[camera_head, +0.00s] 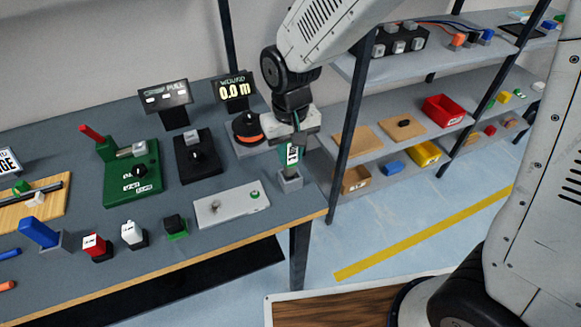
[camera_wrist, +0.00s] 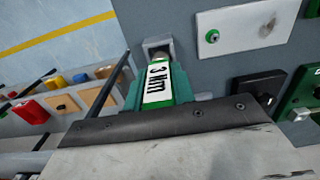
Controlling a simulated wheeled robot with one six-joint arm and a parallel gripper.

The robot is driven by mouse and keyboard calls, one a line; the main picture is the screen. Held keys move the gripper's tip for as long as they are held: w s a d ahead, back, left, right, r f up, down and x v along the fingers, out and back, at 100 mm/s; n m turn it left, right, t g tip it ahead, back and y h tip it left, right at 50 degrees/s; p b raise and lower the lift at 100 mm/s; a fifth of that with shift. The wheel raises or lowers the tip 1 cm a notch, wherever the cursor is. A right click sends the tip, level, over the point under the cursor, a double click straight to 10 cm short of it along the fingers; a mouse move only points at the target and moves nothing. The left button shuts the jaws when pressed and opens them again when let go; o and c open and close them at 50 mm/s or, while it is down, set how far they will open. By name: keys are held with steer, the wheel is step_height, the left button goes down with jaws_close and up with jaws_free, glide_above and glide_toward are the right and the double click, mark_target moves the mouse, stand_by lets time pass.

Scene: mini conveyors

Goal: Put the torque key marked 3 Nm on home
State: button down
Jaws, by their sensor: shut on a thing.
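The torque key (camera_wrist: 158,82) is green with a white label reading 3 Nm. It also shows in the head view (camera_head: 292,155), upright at the table's right end. My gripper (camera_head: 291,147) is shut on it from above; the wrist view shows the jaws (camera_wrist: 156,92) on both sides of the label. A small grey square holder (camera_head: 290,181) is directly under the key, and it shows past the key's far end in the wrist view (camera_wrist: 158,45). I cannot tell whether the key's lower end is inside the holder. No place labelled home is readable.
A light grey plate (camera_head: 230,205) with a green knob lies left of the holder. An orange-black spool (camera_head: 247,128) and a display reading 0.0 m (camera_head: 234,88) are behind. A shelf (camera_head: 400,150) stands right.

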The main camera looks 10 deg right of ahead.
mark_target(291, 165)
steer(key=shift+f, duration=2.35)
steer(key=shift+f, duration=0.15)
steer(key=c, duration=1.2)
jaws_free()
steer(key=shift+o, duration=0.2)
step_height(291, 165, up, 12)
steer(key=shift+r, duration=0.2)
